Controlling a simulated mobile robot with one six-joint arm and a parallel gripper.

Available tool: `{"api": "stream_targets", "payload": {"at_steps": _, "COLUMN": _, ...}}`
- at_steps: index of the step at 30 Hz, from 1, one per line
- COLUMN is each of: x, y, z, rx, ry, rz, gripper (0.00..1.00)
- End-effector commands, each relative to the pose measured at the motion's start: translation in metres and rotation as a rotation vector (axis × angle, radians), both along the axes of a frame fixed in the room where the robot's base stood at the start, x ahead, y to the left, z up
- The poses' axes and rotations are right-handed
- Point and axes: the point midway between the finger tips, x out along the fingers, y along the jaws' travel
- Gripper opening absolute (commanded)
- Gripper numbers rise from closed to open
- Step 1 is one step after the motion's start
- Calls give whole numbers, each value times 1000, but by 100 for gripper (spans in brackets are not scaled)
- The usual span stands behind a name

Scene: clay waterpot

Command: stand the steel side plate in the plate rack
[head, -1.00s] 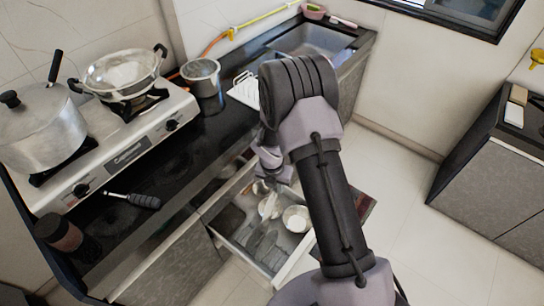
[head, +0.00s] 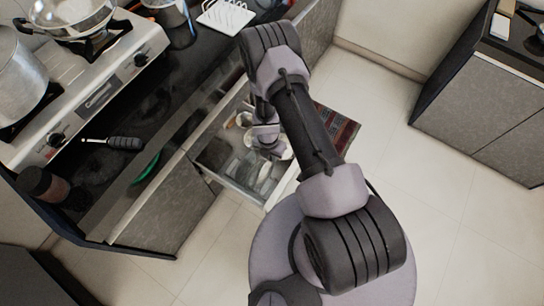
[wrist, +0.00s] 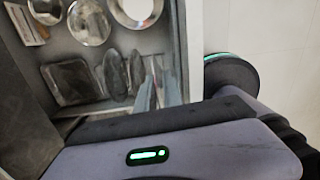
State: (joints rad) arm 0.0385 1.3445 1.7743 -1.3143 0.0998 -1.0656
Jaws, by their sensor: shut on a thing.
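The plate rack (head: 225,16) is a white wire rack on the dark counter at the top of the head view. My gripper (head: 268,146) points down into the open drawer (head: 228,183), among its dishes. The wrist view shows a round shiny steel dish (wrist: 90,22) and a steel bowl (wrist: 137,10) in the drawer. I cannot tell for certain which piece is the steel side plate.
Dark oval dishes (wrist: 115,75) and cutlery lie in the drawer. A stove (head: 95,95) with pots stands left on the counter, with a black-handled utensil (head: 115,142) in front. Another cabinet (head: 480,100) stands at the right.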

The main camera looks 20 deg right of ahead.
Motion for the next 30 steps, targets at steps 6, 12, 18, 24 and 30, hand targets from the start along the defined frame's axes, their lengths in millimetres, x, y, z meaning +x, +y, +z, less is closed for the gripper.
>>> {"api": "stream_targets", "payload": {"at_steps": 6, "x": 0, "y": 0, "z": -7, "rx": 11, "ry": -20, "rz": -33, "gripper": 0}}
{"api": "stream_targets", "payload": {"at_steps": 12, "x": -3, "y": 0, "z": -7, "rx": 22, "ry": -34, "rz": -67, "gripper": 0}}
{"api": "stream_targets", "payload": {"at_steps": 18, "x": -4, "y": 0, "z": -34, "rx": 23, "ry": -34, "rz": -70, "gripper": 0}}
{"api": "stream_targets", "payload": {"at_steps": 24, "x": -4, "y": 0, "z": -53, "rx": 23, "ry": -34, "rz": -70, "gripper": 0}}
{"api": "stream_targets", "payload": {"at_steps": 30, "x": -4, "y": 0, "z": -59, "rx": 23, "ry": -34, "rz": -69, "gripper": 0}}
